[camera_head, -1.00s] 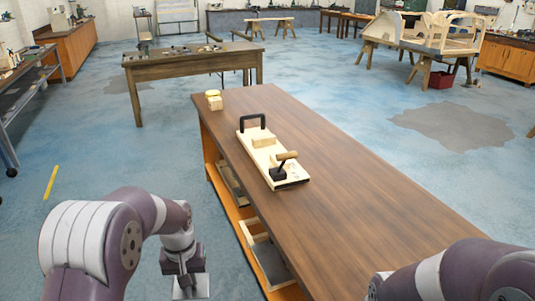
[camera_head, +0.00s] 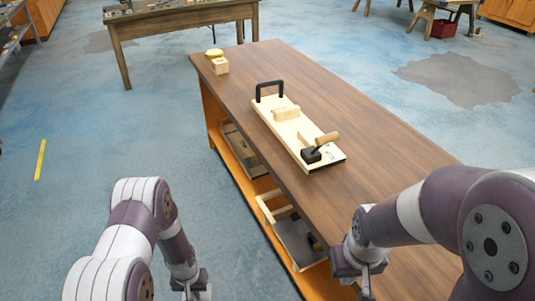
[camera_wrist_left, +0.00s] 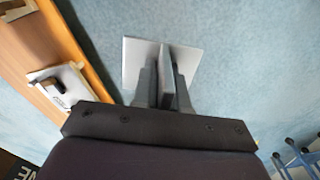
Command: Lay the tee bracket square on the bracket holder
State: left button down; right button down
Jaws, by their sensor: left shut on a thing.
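The tee bracket (camera_wrist_left: 187,62), a flat grey metal piece with an upright web, is in my left gripper (camera_wrist_left: 166,85) over the blue floor. In the head view my left gripper (camera_head: 192,291) is at the bottom edge, left of the workbench, and the bracket is mostly cut off there. A pale wooden board (camera_head: 287,131) with wooden blocks and a black handle lies on the bench; it seems to be the bracket holder, though I cannot be sure. My right gripper (camera_head: 366,284) hangs near the bench's front edge; its finger gap is unclear.
The dark wooden workbench (camera_head: 375,129) has free room right of the board. A small wooden block (camera_head: 219,66) and a yellow roll (camera_head: 214,53) sit at the far left corner. Shelves below hold trays.

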aim_at(294, 125)
jog(key=i+j+z, duration=0.3)
jog(key=i+j, duration=0.15)
jog(key=j, duration=0.2)
jog(key=i+j+z, duration=0.15)
jog(key=j, duration=0.2)
jog(key=i+j+z, duration=0.3)
jog(key=j, duration=0.45)
jog(key=i+j+z, duration=0.15)
jog(key=j, duration=0.3)
jog(key=i+j+z, duration=0.15)
jog(key=j, duration=0.25)
jog(key=i+j+z, duration=0.15)
jog(key=j, duration=0.3)
